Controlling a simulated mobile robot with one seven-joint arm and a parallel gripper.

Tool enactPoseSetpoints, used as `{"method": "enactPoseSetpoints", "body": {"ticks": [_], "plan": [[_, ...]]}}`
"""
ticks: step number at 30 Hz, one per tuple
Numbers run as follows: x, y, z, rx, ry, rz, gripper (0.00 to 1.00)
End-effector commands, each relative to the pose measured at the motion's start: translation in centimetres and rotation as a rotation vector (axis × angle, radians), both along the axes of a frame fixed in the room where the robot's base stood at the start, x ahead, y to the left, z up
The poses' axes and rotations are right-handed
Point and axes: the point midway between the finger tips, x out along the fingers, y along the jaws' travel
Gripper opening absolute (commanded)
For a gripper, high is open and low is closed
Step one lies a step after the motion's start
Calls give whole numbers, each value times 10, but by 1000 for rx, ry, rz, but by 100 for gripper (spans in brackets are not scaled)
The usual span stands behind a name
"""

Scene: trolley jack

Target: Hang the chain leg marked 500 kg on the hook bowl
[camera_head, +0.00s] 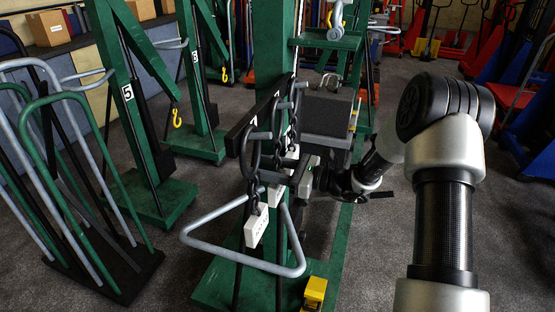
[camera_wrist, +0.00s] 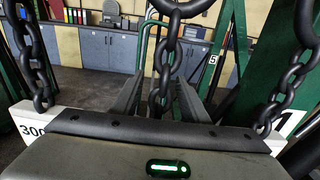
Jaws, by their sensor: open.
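Several black chain legs (camera_head: 291,118) hang by rings from pegs on a dark rail (camera_head: 255,112), with white tags (camera_head: 257,228) on them. In the wrist view a left chain (camera_wrist: 36,72) has a tag reading 300 (camera_wrist: 32,130); a right chain (camera_wrist: 285,92) has a mostly hidden tag. A middle chain (camera_wrist: 165,62) runs between the two fingers of my gripper (camera_wrist: 160,98), which is open; its tag is hidden, and contact is unclear. No 500 kg mark is readable. I cannot identify the hook bowl with certainty.
A green crane mast (camera_head: 273,50) stands behind the rail. A grey triangular handle (camera_head: 245,262) juts forward below the tags. Yellow hooks (camera_head: 177,117) hang from cranes at left. A trolley with tube handles (camera_head: 85,195) stands far left. Grey floor is open at right.

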Motion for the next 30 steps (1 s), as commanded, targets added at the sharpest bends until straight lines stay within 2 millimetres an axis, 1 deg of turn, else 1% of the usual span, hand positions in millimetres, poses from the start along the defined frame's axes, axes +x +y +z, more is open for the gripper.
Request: {"method": "enactPoseSetpoints", "body": {"ticks": [2,6,9,17,30], "plan": [[0,0,0,0,0,0,39],[0,0,0,0,0,0,15],[0,0,0,0,0,0,0],[0,0,4,3,-3,0,0],[0,-1,20,3,-3,0,0]]}}
